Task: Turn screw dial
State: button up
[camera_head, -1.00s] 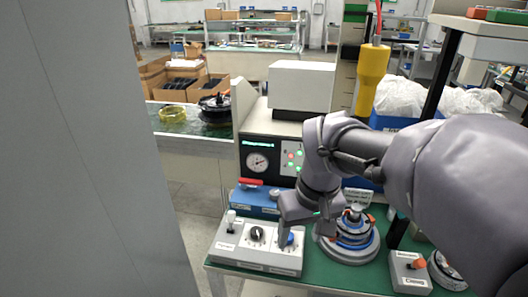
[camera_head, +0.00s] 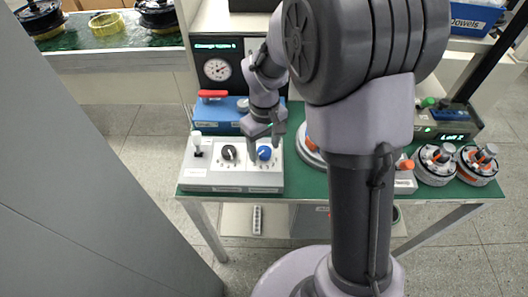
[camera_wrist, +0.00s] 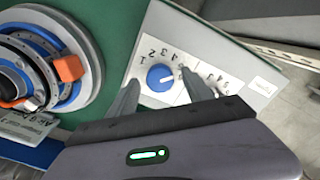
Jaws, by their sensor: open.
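A grey control box (camera_head: 232,178) sits at the front left of the green table. It carries a white-topped lever, a black dial (camera_head: 228,152) and a blue dial (camera_head: 264,153). In the wrist view the blue dial (camera_wrist: 160,77) has a white pointer line and a ring of printed numbers. My gripper (camera_head: 265,143) points down at the blue dial. In the wrist view my gripper (camera_wrist: 159,80) is open, with one finger on each side of the blue dial. I cannot tell whether either finger touches it.
A blue box with a red handle (camera_head: 212,94) stands behind the control box, below a panel with a round gauge (camera_head: 217,69). An orange-and-blue motor part (camera_wrist: 40,70) stands close beside the control box. Several motor parts (camera_head: 434,164) stand at the table's right.

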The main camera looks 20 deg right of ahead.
jog(key=shift+f, duration=0.4)
grip_shut()
